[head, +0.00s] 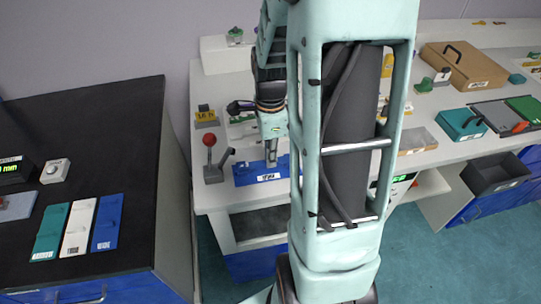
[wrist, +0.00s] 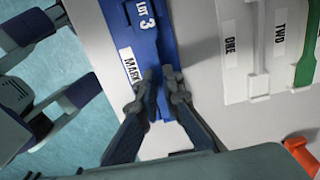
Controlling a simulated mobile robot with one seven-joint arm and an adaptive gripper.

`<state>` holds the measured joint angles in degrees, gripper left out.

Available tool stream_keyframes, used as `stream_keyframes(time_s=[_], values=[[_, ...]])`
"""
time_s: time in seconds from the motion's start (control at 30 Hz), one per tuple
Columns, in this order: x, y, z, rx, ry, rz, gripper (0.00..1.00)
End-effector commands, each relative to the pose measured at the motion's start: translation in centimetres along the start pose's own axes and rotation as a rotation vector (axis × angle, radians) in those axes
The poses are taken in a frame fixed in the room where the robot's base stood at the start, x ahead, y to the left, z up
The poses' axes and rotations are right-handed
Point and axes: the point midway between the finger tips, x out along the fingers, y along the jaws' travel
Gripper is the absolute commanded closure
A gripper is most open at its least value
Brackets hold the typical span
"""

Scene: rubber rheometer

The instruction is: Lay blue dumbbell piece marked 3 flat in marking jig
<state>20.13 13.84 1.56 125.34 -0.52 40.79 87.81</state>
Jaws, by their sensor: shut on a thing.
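The marking jig (head: 246,177) is a blue block near the front left edge of the white bench in the head view. In the wrist view the jig, with its MARK label (wrist: 132,66), lies under my fingers. A blue dumbbell piece (wrist: 146,28) with white LOT 3 lettering shows along the jig, blue against blue. My gripper (wrist: 160,76) is closed on the near part of this piece, its fingertips low over the jig. In the head view my gripper (head: 271,160) points down at the jig. The grip itself is largely hidden, and I cannot tell if the piece lies fully flat.
A red-knobbed lever device (head: 209,155) stands just left of the jig. In the wrist view, white holders labelled ONE (wrist: 232,55) and TWO (wrist: 278,50) lie to the right. A black-topped counter (head: 110,150) with coloured plates stands left, across a gap.

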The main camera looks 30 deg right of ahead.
Motion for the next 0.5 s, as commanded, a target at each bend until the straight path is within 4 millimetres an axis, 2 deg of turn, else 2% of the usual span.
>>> stream_keyframes(time_s=[0.03,0.07,0.23,0.5], values=[[0.2,0.01,0.01,0.0,0.0,0.0,1.0],[0.13,0.0,0.0,0.0,0.0,0.0,0.91],[0.09,0.0,0.01,0.0,0.0,0.0,0.73],[0.02,-0.01,0.0,0.0,0.0,0.0,0.73]])
